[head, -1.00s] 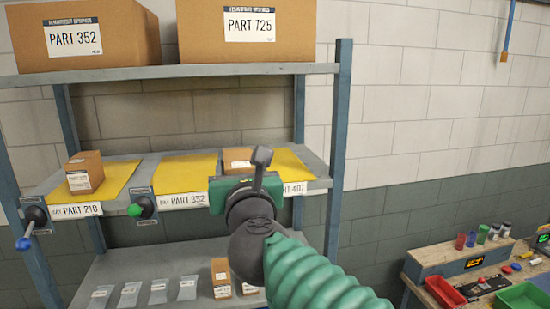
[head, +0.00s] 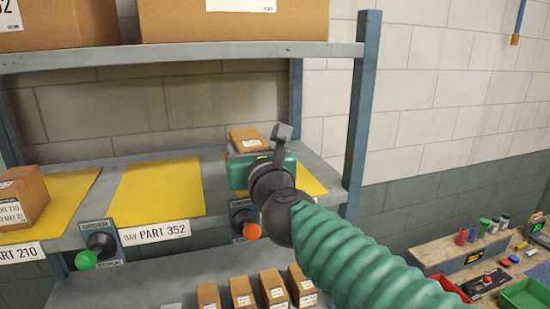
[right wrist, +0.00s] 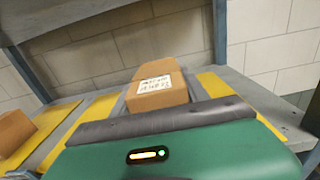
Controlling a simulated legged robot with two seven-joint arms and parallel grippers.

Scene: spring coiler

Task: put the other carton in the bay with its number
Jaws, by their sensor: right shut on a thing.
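My right gripper (head: 265,163) is shut on a small brown carton (head: 250,139), above the shelf near the right-hand bay. In the right wrist view the carton (right wrist: 158,88) stands beyond the gripper's edge; its white label is too blurred to read. The gripper hides much of the right-hand bay's yellow mat (head: 308,183) and its number label. The middle bay's yellow mat (head: 160,190), labelled PART 352, is empty. Another carton (head: 24,197), marked 210, sits on the left bay's mat (head: 75,188), labelled PART 210. My left gripper is not in view.
Large boxes (head: 235,25) stand on the upper shelf (head: 180,57). A blue post (head: 362,110) rises right of the bays. Knobs, green (head: 85,259) and orange (head: 251,231), stick out from the shelf front. Several small cartons (head: 272,287) stand below. A workbench (head: 455,252) is at right.

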